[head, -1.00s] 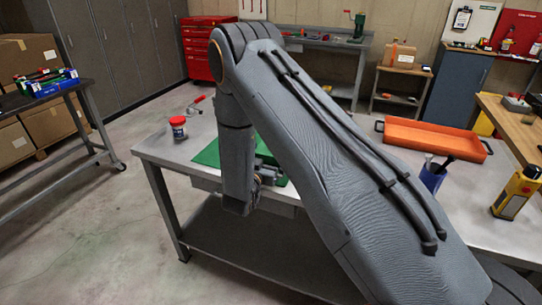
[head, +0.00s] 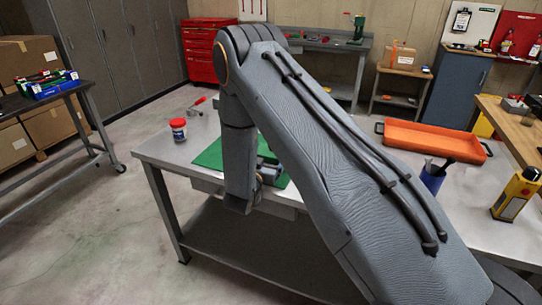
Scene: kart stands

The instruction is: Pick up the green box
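A flat green sheet (head: 208,157) lies on the grey workbench (head: 160,151), partly covered by my arm. I cannot make out a separate green box with certainty. A low greenish-grey shape (head: 265,152) shows on the sheet just right of my forearm, mostly hidden. My forearm hangs down in front of the sheet at the bench's near edge. Small dark parts by my wrist (head: 266,174) show beside the forearm. The gripper fingers are hidden or too small to read, so I cannot tell whether they are open or hold anything.
A red-and-white jar (head: 179,129) and a red-handled clamp (head: 196,106) are left of my arm. An orange tray (head: 432,141), a blue cup (head: 432,178) and a yellow device (head: 516,194) are on the right. A dark bench (head: 40,104) stands left, with open floor between.

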